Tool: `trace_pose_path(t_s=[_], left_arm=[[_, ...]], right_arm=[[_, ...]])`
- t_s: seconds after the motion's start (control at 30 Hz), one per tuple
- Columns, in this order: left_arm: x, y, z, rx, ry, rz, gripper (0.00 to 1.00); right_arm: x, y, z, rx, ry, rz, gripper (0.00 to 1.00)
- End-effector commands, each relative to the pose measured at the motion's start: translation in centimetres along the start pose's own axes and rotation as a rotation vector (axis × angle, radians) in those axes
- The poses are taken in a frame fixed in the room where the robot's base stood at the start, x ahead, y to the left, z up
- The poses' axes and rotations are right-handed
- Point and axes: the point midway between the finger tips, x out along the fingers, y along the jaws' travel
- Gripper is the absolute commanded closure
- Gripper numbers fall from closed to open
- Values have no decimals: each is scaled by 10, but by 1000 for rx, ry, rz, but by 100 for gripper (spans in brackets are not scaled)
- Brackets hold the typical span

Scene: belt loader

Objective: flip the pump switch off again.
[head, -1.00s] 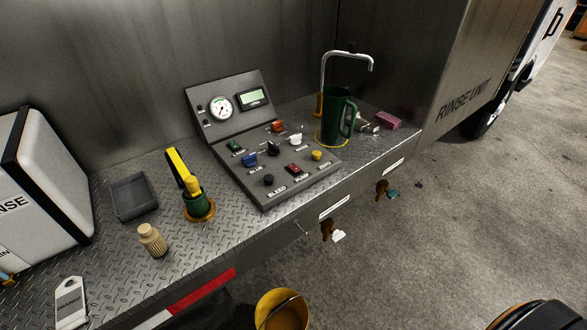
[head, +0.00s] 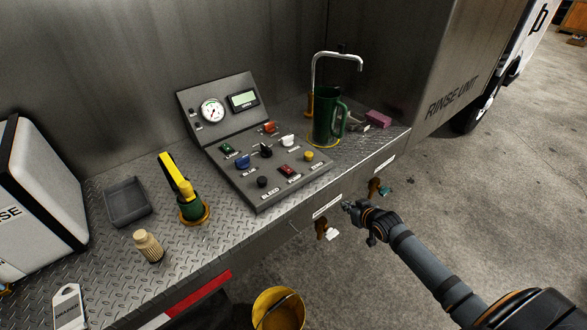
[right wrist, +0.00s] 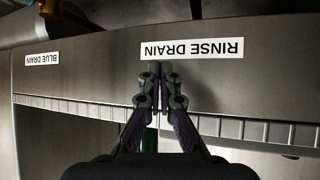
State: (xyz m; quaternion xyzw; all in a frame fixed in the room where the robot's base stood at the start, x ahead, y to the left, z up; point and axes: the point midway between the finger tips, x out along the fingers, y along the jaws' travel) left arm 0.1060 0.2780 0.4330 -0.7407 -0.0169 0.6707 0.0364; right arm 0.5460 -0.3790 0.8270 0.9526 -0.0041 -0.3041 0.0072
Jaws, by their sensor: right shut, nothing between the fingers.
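The pump switch (head: 287,170) is a red rocker near the front edge of the sloped grey control panel (head: 225,152), with a "PUMP" label beside it. Its on or off position is too small to tell. My right gripper (head: 349,206) is shut and empty in front of the deck's front face, to the right of and below the panel, apart from the switch. In the right wrist view its closed fingertips (right wrist: 160,68) show just below the "RINSE DRAIN" label (right wrist: 192,49). My left gripper is not in view.
A green jug (head: 327,118) stands under the bent metal spout (head: 337,55), right of the panel. Drain taps (head: 322,228) stick out below the deck edge. Blue (head: 243,162), white (head: 287,141) and other coloured controls surround the switch. A yellow bucket (head: 278,308) stands below.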

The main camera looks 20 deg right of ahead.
Motion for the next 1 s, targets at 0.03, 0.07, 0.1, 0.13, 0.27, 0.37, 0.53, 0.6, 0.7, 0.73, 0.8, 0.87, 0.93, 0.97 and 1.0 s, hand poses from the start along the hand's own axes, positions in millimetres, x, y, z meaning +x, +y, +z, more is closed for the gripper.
trace_pose_path(t_s=[0.03, 0.07, 0.1, 0.13, 0.27, 0.37, 0.53, 0.6, 0.7, 0.73, 0.8, 0.87, 0.93, 0.97, 1.0], left_arm=[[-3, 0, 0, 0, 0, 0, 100], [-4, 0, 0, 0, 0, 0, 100], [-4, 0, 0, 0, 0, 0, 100], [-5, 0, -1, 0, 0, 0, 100], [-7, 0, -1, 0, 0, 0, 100], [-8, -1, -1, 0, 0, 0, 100], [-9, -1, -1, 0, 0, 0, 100], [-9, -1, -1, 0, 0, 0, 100], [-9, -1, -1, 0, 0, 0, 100], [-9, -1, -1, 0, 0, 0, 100], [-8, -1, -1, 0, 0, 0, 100], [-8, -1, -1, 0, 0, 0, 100], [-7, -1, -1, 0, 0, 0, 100], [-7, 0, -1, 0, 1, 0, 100], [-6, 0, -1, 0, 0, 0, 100]], right_arm=[[-15, -14, -41, -20, 51, -38, 100], [-24, -24, -62, -30, 77, -62, 100], [-37, -37, -87, -44, 107, -95, 100], [-47, -48, -103, -55, 128, -120, 100], [-89, -91, -154, -102, 192, -218, 100], [-114, -115, -175, -131, 219, -272, 100], [-131, -132, -186, -151, 235, -310, 100], [-132, -133, -187, -151, 235, -311, 100], [-131, -132, -186, -151, 235, -311, 100], [-131, -132, -186, -151, 235, -311, 100], [-131, -132, -186, -150, 235, -310, 100], [-130, -132, -186, -148, 236, -309, 100], [-126, -132, -187, -146, 236, -306, 100], [-124, -132, -187, -143, 237, -305, 100], [-121, -132, -188, -142, 239, -304, 100]])
